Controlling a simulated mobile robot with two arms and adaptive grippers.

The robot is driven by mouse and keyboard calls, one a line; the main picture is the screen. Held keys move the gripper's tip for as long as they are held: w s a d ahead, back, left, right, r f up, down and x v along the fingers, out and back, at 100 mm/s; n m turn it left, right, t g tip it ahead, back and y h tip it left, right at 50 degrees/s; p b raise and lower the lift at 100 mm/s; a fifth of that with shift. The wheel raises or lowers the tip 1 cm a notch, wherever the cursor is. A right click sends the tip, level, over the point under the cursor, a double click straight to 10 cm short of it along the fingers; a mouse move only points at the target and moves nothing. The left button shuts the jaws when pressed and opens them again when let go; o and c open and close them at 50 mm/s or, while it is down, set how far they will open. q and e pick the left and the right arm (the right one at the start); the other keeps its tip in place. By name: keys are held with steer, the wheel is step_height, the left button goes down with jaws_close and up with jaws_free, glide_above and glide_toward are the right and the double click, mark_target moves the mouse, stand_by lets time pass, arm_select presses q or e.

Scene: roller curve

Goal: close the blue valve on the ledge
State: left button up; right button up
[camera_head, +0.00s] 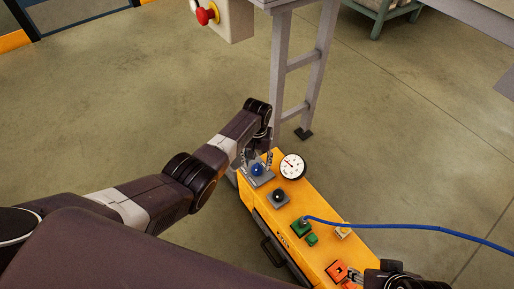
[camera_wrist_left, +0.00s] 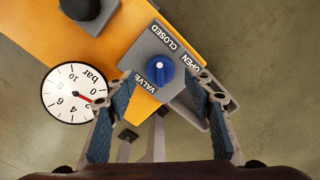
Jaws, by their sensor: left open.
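The blue valve (camera_head: 257,169) is a round knob on a grey plate at the far end of a yellow ledge (camera_head: 318,246). In the left wrist view the blue knob (camera_wrist_left: 158,72) has a white mark, and its plate reads CLOSED, OPEN and VALVE. I cannot tell for sure which label the mark points to. My left gripper (camera_head: 256,158) is open above the valve. Its fingers (camera_wrist_left: 160,88) stand on either side of the knob, apart from it. My right gripper (camera_head: 365,277) is partly visible at the bottom right, near an orange part; its jaws are unclear.
A round pressure gauge (camera_head: 292,166) stands beside the valve. A black knob (camera_head: 278,196), a green socket (camera_head: 301,225) with a blue cable (camera_head: 420,228) and an orange fitting (camera_head: 337,271) line the ledge. A grey metal frame (camera_head: 280,70) rises behind.

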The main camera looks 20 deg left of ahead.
mark_target(257, 167)
arm_select(q)
step_height(257, 167, up, 9)
steer(key=shift+f, duration=0.15)
stand_by(0.8)
